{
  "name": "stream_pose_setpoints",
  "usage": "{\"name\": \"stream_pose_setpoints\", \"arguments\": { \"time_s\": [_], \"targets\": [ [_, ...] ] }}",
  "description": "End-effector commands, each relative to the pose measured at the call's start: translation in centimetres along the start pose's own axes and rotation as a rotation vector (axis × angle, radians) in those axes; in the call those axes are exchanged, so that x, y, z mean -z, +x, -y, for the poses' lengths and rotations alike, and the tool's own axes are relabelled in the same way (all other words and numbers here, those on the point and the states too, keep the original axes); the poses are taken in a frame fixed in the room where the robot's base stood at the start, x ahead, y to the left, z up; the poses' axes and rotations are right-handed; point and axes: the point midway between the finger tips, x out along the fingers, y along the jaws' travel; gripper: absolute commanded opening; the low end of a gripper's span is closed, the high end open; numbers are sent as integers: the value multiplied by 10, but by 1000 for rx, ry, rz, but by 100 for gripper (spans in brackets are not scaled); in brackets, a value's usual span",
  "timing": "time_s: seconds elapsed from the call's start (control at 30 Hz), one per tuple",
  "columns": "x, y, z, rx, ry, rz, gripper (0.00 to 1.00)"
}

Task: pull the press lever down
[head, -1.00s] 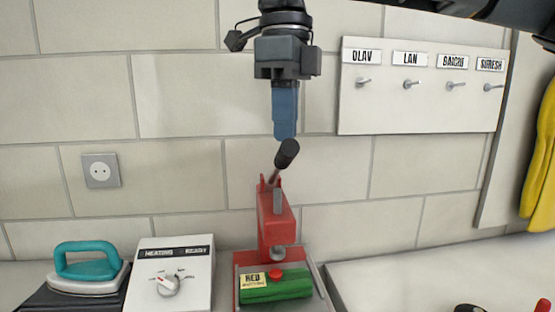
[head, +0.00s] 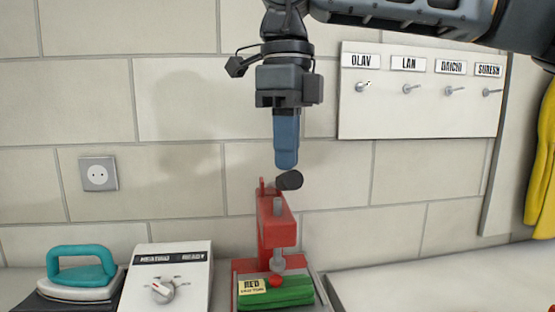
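The red press (head: 276,228) stands on a tray-like base at the lower middle of the head view. Its lever ends in a black knob (head: 290,180), which points toward the camera, and the lever rod is mostly hidden behind it. A green block (head: 290,296) with a red button and a yellow "RED" label lies under the press head. My gripper (head: 286,160) points straight down with its blue fingers just above the knob. The fingertips appear to meet or nearly meet the knob; contact is unclear. The fingers look closed together, with nothing between them.
A white control box (head: 168,278) with a dial and a teal iron (head: 80,272) stand left of the press. A hook board (head: 420,112) with name labels hangs on the wall at right. A yellow cloth (head: 542,165) hangs at the far right. The counter right of the press is largely clear.

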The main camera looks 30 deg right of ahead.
Motion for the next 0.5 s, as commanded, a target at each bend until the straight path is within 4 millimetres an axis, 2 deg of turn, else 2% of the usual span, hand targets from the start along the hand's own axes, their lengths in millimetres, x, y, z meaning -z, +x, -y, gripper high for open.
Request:
{"name": "stream_pose_setpoints", "arguments": {
  "time_s": [0.5],
  "targets": [
    [4,25,-6,0,1,-1,0]
  ]
}}
